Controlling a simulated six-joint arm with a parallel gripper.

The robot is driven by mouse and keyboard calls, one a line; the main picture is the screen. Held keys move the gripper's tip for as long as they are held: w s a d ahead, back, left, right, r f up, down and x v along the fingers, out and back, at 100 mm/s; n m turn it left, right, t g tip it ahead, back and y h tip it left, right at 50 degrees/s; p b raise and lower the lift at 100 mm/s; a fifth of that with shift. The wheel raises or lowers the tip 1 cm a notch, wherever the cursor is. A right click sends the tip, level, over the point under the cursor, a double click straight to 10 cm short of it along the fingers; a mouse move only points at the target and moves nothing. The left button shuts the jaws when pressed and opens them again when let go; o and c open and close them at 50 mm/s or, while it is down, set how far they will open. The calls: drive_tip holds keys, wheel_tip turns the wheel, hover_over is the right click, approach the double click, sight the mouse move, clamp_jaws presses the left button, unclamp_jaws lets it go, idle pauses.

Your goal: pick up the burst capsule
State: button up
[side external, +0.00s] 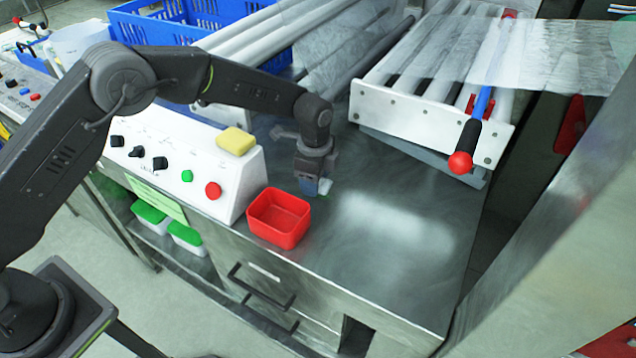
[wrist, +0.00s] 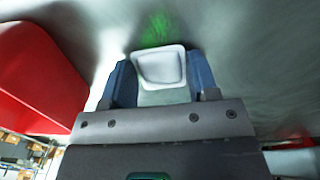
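The burst capsule is a small whitish, square pad (wrist: 160,68) in the wrist view. It lies between the two blue fingers of my gripper (wrist: 162,82), with almost no gap at either side. I cannot tell whether the fingers press on it. A green smear (wrist: 157,28) shows on the steel just beyond it. In the side view my gripper (side external: 312,190) points down, low at the steel bench top, right behind the red tub. A bit of the whitish capsule (side external: 325,186) shows beside the fingertips; the rest is hidden.
The open red tub (side external: 280,217) stands close to my gripper; it also shows at left in the wrist view (wrist: 35,75). A white control box (side external: 180,170) with a yellow sponge (side external: 236,141) is to the left. Rollers (side external: 440,85) stand behind. The bench (side external: 400,230) is clear at right.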

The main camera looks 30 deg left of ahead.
drive_tip(key=c, duration=0.6)
